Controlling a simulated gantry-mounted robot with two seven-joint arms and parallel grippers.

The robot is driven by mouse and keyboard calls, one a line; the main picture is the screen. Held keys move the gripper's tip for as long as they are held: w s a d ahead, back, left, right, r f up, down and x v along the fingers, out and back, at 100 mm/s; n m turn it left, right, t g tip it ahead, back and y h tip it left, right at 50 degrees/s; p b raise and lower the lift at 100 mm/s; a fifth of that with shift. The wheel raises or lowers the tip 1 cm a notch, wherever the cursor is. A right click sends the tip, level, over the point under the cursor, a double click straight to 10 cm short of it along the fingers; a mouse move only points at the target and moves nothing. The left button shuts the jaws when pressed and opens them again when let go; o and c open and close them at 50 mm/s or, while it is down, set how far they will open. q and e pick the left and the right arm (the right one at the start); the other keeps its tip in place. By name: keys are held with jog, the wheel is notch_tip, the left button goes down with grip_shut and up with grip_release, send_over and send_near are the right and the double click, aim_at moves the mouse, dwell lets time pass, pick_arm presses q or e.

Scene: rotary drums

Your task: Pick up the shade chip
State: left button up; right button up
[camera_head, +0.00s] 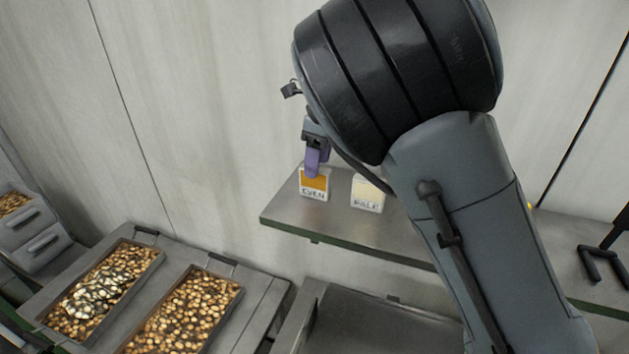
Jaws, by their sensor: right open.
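A white chip with an orange patch and dark lettering that looks like "EVEN" (314,185) stands upright near the left end of a metal shelf. A second chip with a pale cream patch, lettered "PALE" (367,194), stands to its right, its upper right side partly behind my arm. My right gripper (313,165), with purple fingers, is open at the top edge of the orange chip. I cannot tell whether the fingers are around it or in front of it. My left gripper is not in view.
The metal shelf (400,240) runs right along the wall, and my right arm covers much of it. Two trays of pale round pieces, a left one (150,262) and a right one (236,302), sit lower left. A black bracket (603,262) stands at the far right.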

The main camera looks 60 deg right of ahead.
aim_at(314, 182)
jog(key=shift+w+d+f+p, duration=0.1)
jog(key=shift+w+f+p, duration=0.1)
jog(key=shift+f, duration=0.95)
jog(key=shift+w+d+f+p, duration=0.1)
jog(key=shift+w+f+p, duration=0.05)
jog(key=shift+f, duration=1)
jog(key=shift+w+d+f+p, duration=0.1)
jog(key=shift+w+f+p, duration=0.1)
jog(key=shift+f, duration=0.95)
jog(key=shift+a, duration=0.1)
grip_shut()
jog(key=shift+r, duration=0.1)
